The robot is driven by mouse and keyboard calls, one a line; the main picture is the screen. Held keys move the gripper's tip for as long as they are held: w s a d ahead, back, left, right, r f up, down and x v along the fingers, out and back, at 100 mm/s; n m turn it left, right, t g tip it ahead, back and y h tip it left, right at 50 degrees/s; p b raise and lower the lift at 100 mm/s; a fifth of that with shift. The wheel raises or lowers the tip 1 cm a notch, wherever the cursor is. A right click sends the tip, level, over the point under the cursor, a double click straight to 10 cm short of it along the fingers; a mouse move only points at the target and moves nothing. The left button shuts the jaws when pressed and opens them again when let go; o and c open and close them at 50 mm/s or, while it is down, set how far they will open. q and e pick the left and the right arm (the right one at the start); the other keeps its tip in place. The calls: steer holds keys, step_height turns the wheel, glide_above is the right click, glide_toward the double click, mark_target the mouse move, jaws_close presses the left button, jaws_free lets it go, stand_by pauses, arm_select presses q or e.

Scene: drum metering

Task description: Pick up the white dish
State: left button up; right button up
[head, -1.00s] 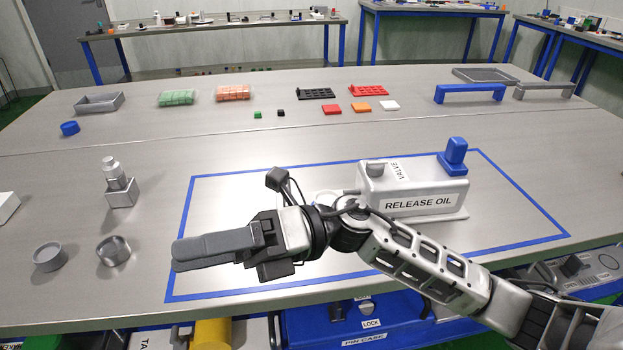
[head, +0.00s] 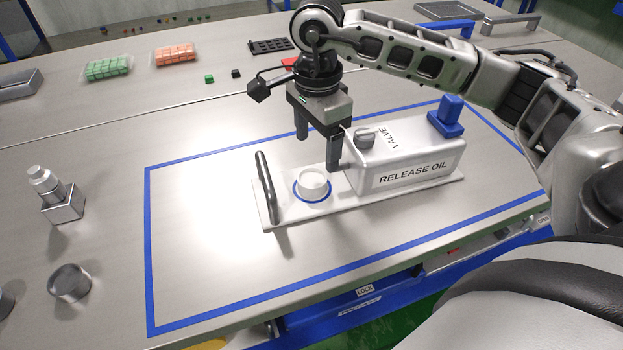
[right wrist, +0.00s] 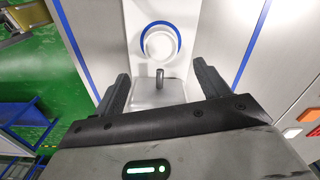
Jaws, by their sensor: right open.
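The white dish (head: 313,183) is small and round. It sits inside a blue ring on the base plate (head: 285,210) of the RELEASE OIL machine (head: 410,160), left of its body. In the right wrist view the dish (right wrist: 160,42) shows ahead, beyond the fingertips. My right gripper (head: 318,150) points down, open and empty. In the head view it appears just behind and above the dish, near the machine's valve knob (head: 365,138). My left gripper is out of view.
A dark upright handle (head: 265,187) stands at the plate's left end. A blue part (head: 447,115) tops the machine's right end. A blue outline (head: 149,250) surrounds the machine, with bare table to its left. Metal cups and a bottle holder (head: 63,208) stand farther left.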

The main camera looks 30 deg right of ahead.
mark_target(312, 178)
steer(key=f, duration=0.5)
steer(key=f+p, duration=0.1)
steer(key=f, duration=0.2)
steer(key=shift+w+a+f, duration=0.15)
steer(key=shift+a+f, duration=0.05)
steer(key=shift+a, duration=0.15)
steer(key=c, duration=1.1)
